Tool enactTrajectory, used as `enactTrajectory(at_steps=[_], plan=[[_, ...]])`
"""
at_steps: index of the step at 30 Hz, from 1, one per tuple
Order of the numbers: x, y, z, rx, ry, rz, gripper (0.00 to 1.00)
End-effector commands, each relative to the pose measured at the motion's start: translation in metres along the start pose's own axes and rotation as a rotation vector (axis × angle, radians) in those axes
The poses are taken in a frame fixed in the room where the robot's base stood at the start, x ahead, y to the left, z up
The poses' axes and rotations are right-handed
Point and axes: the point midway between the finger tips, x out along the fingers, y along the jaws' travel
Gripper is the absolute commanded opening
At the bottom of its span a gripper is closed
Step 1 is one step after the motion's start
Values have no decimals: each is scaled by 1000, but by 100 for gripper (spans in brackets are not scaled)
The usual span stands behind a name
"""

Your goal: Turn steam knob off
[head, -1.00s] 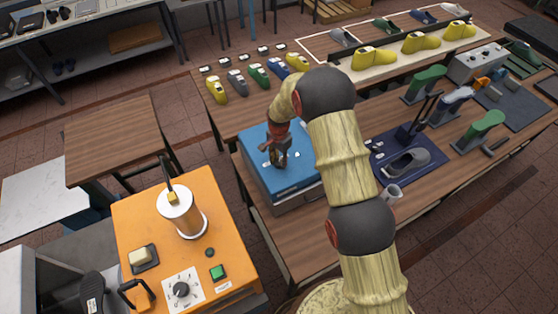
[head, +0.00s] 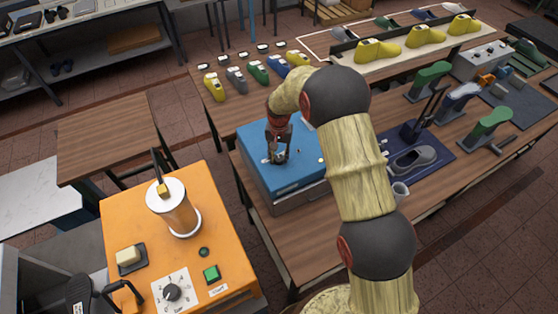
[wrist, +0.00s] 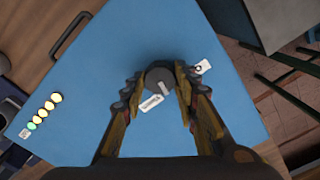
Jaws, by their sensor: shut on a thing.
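A dark grey round knob (wrist: 160,80) with a light pointer line sits on the blue top of a box (wrist: 225,110). In the wrist view the pointer slants toward the lower right. A white label lies just below the knob and a smaller one to its upper right; I cannot read the lower one. My gripper (wrist: 160,82) has its fingers closed on either side of the knob. In the head view my gripper (head: 278,158) points down onto the blue box (head: 255,185), and its fingers hide most of the knob.
Several coloured lights (wrist: 40,112) and a dark handle (wrist: 69,34) are on the blue box. An orange machine (head: 135,225) with a dial (head: 172,292) and green button stands at left.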

Motion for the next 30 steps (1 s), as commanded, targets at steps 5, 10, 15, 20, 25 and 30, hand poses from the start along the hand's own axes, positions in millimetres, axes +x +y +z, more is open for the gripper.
enactTrajectory(at_steps=[5, 10, 15, 20, 25, 30], plan=[[2, -1, -1, -166, 3, -1, 5], [2, -1, 0, -327, 2, -1, 5], [2, -1, -1, -488, 2, -1, 5], [1, -1, -1, -632, 3, 0, 5], [0, -1, -1, -763, 2, 0, 5], [0, -1, 0, -863, 2, 0, 5]])
